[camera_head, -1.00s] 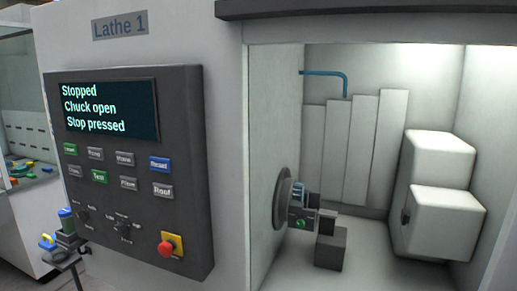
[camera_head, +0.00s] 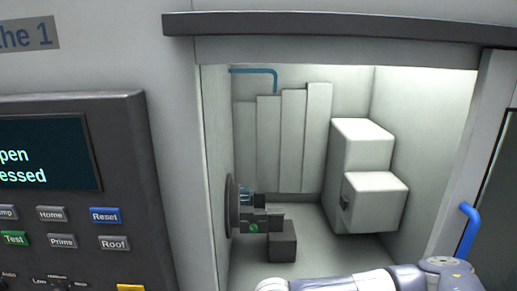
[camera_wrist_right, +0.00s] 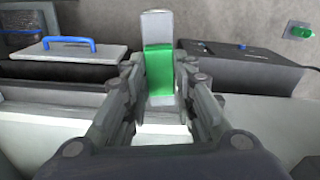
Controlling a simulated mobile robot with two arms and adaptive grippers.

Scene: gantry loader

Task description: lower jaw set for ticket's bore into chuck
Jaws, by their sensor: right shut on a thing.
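The round dark chuck (camera_head: 232,207) is on the left wall of the lathe chamber in the head view. In the right wrist view, my right gripper (camera_wrist_right: 160,92) is shut on a pale upright piece with a green band (camera_wrist_right: 159,70), perhaps the jaw set. Its lower end is partly hidden between the fingers. The head view shows part of my arm at the bottom right, but no gripper. My left gripper is not in view.
A dark block (camera_head: 283,242) stands on the chamber floor beside the chuck. A white stepped housing (camera_head: 374,200) is at the right. The control panel (camera_head: 75,200) is left of the opening. A blue-handled lid (camera_wrist_right: 62,60) and dark box (camera_wrist_right: 240,68) show in the wrist view.

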